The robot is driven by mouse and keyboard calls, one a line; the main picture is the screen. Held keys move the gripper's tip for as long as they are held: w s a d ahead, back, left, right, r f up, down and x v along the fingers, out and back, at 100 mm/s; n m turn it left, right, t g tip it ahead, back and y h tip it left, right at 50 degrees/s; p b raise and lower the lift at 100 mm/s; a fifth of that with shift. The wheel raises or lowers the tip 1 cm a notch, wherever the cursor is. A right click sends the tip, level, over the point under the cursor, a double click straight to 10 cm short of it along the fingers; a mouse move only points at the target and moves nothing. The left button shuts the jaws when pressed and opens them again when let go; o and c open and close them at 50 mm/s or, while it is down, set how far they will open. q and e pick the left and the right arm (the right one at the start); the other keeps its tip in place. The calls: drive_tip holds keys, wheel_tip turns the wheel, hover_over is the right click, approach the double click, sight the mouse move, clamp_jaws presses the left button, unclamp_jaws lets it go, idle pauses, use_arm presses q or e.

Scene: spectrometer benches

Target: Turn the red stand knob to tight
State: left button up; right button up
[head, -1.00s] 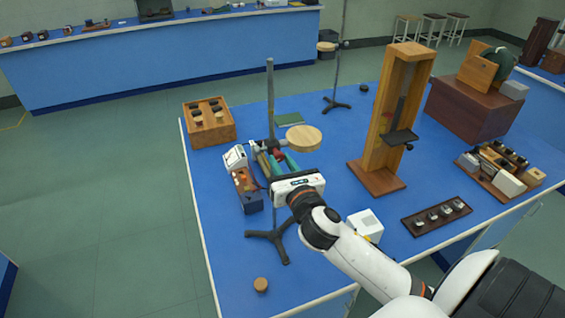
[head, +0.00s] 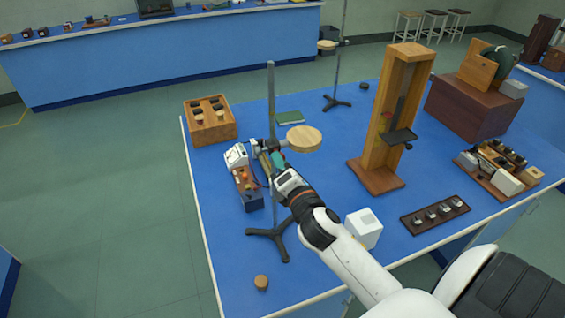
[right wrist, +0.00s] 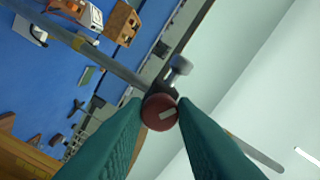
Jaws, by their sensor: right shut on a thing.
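The red knob (right wrist: 157,112) shows in the right wrist view as a round red disc with a pale bar mark. It sits on the clamp of the stand, beside the grey rod (right wrist: 90,51). A silver screw (right wrist: 180,66) sticks out near it. In the head view the stand's rod (head: 271,95) rises from a dark tripod base (head: 270,234), and my gripper hides the knob. My right gripper (right wrist: 159,108) is shut on the knob, one teal finger on each side. In the head view the right gripper (head: 277,160) is at the rod. My left gripper is not in view.
A round wooden disc (head: 304,138) is close right of the rod. A device with a white top (head: 237,156) stands left of it. A white cube (head: 364,229) is right of my arm, a tall wooden frame (head: 371,178) farther right. The front-left table is mostly clear.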

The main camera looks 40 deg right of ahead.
drive_tip(key=m+p, duration=0.1)
drive_tip(key=m, duration=0.9)
drive_tip(key=shift+r, duration=0.1)
drive_tip(key=shift+m, duration=0.4)
drive_tip(key=o, duration=1)
drive_tip(key=b+v, duration=0.3)
drive_tip(key=v, duration=0.9)
drive_tip(key=shift+b, duration=0.4)
